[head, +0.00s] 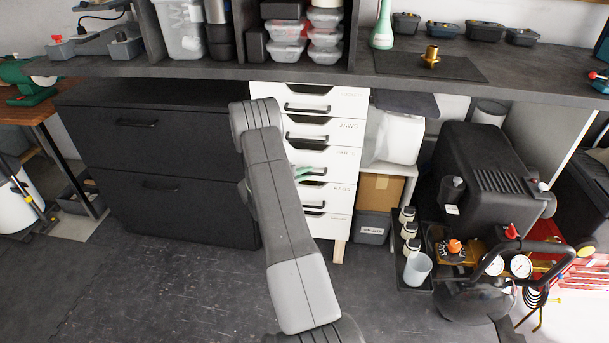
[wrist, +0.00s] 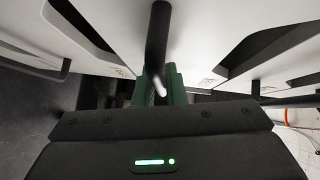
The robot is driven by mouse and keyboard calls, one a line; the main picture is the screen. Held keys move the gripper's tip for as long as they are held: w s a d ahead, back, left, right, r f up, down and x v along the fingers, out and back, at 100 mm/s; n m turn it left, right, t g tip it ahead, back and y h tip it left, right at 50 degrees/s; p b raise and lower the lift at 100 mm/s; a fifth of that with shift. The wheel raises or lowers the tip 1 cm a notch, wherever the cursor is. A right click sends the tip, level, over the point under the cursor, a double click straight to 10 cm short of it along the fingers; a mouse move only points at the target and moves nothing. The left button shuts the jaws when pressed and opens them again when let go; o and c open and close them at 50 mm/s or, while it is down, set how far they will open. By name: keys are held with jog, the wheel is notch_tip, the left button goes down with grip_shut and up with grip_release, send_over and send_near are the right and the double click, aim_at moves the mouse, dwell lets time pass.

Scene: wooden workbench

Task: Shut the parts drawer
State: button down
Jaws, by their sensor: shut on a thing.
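A white drawer unit (head: 339,171) with several stacked, labelled drawers stands under the bench. The parts drawer (head: 344,164), marked PARTS, is in the middle of the stack, with a dark bar handle. In the head view its front looks about in line with its neighbours; any small gap is hard to tell. My gripper (head: 307,174) is at this drawer's front, its green fingers partly hidden behind my arm. In the wrist view the green fingers (wrist: 157,88) are closed around a dark bar handle (wrist: 157,45). White drawer fronts (wrist: 220,30) show beside it.
A black cabinet (head: 160,165) stands left of the drawers. To the right are a cardboard box (head: 381,190), a grey bin (head: 373,227) and a black compressor (head: 490,180). The bench top (head: 200,72) overhangs above. The floor in front (head: 170,290) is clear.

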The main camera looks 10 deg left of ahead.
jog(key=shift+w+r, duration=0.15)
jog(key=shift+w, duration=0.05)
jog(key=c, duration=1.5)
grip_release()
jog(key=shift+w, duration=0.1)
jog(key=shift+a, duration=0.1)
jog(key=p+v, duration=0.1)
jog(key=v, duration=1.3)
jog(key=shift+f, duration=0.2)
jog(key=x, duration=0.6)
jog(key=b+x, duration=0.1)
jog(key=x, duration=0.6)
jog(key=shift+d, duration=0.4)
jog(key=shift+s, duration=0.3)
